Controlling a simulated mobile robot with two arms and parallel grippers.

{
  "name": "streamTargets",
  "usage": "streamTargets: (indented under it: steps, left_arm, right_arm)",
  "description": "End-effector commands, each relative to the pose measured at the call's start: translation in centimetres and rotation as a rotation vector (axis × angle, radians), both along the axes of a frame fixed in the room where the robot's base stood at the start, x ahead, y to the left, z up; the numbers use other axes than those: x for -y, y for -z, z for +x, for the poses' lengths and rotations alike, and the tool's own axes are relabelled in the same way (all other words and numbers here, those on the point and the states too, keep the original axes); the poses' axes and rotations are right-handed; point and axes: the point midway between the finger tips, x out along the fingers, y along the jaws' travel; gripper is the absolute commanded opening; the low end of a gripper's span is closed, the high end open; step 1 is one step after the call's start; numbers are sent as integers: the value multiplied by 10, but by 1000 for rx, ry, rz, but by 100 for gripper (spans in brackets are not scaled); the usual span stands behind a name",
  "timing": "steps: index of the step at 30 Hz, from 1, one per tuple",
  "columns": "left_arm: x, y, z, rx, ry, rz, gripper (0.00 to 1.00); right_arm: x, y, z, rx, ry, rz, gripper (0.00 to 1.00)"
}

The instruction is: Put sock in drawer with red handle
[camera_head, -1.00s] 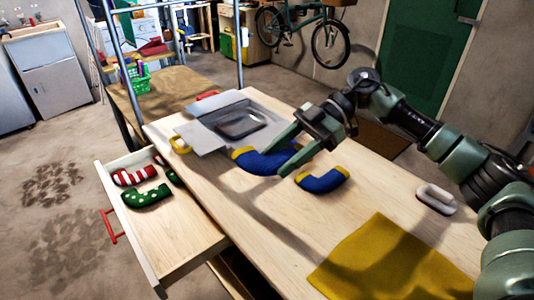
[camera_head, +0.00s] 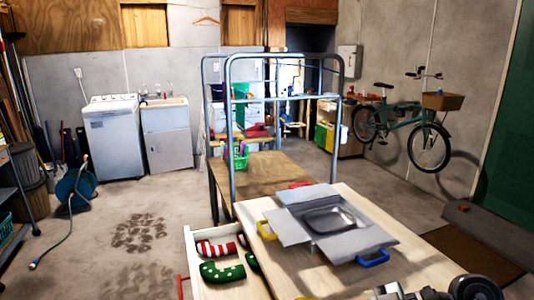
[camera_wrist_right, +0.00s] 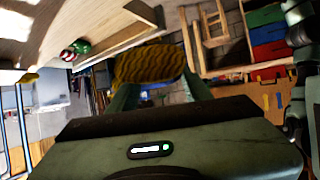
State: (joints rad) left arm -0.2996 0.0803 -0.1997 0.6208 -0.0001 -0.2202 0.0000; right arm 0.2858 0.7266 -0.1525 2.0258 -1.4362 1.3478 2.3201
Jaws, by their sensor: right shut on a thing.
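The open drawer (camera_head: 188,242) with the red handle (camera_head: 181,287) shows at the bottom in the head view. A red-and-white striped sock (camera_head: 216,248) and a green sock with white dots (camera_head: 222,272) lie in it. They also show small in the right wrist view, upper left. My right gripper (camera_wrist_right: 158,88) is shut on a sock (camera_wrist_right: 150,62), whose yellow ribbed part shows at the fingertips. In the head view only part of my right arm shows at the bottom edge. My left gripper is in no view.
The worktop (camera_head: 285,268) bears a grey box with open flaps (camera_head: 355,242), beside the drawer. A metal frame (camera_head: 231,130) and a lower wooden table (camera_head: 262,172) with a green basket (camera_head: 238,158) stand behind it. Open floor lies left of the drawer.

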Motion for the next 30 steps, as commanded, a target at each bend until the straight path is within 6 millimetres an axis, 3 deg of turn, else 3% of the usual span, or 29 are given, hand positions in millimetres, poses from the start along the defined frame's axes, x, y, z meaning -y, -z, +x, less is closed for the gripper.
streamTargets:
  steps: [9, 15, 30]
  left_arm:
    - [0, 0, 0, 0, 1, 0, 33]
    - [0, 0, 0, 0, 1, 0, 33]
    - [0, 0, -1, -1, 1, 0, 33]
  right_arm:
    - [35, 14, -18, -2, 328, 4, 10]
    - [54, 17, -24, 0, 447, -10, 10]
    - [58, 16, -24, 2, 471, -10, 10]
